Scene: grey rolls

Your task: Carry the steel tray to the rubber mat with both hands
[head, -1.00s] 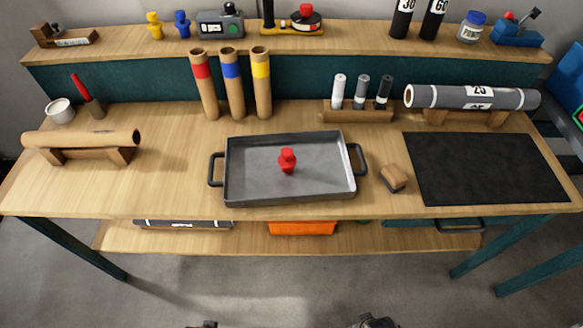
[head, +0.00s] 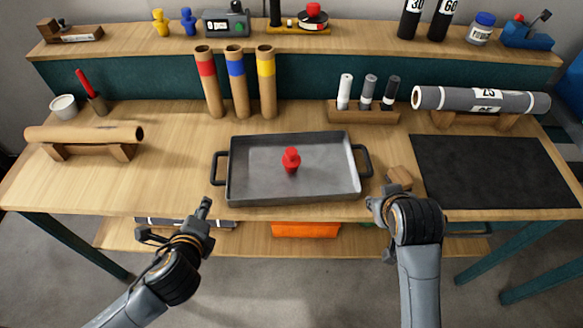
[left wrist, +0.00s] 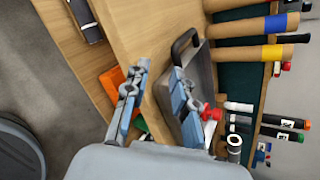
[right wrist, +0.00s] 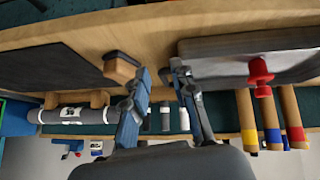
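The steel tray (head: 255,165) sits on the bench with a black handle at each end. A red knobbed piece (head: 291,160) stands inside it. The black rubber mat (head: 490,170) lies flat to the tray's right. My left gripper (head: 174,221) is open and empty, in front of the bench edge, left of and nearer than the tray's left handle (head: 219,167). That handle also shows in the left wrist view (left wrist: 181,44). My right gripper (right wrist: 159,70) is open near the tray's right front corner.
A wood-topped block (head: 399,177) lies between tray and mat, close to my right gripper. Behind stand three cardboard tubes (head: 238,85), a marker holder (head: 363,112) and a grey roll on a stand (head: 480,101). The mat is bare.

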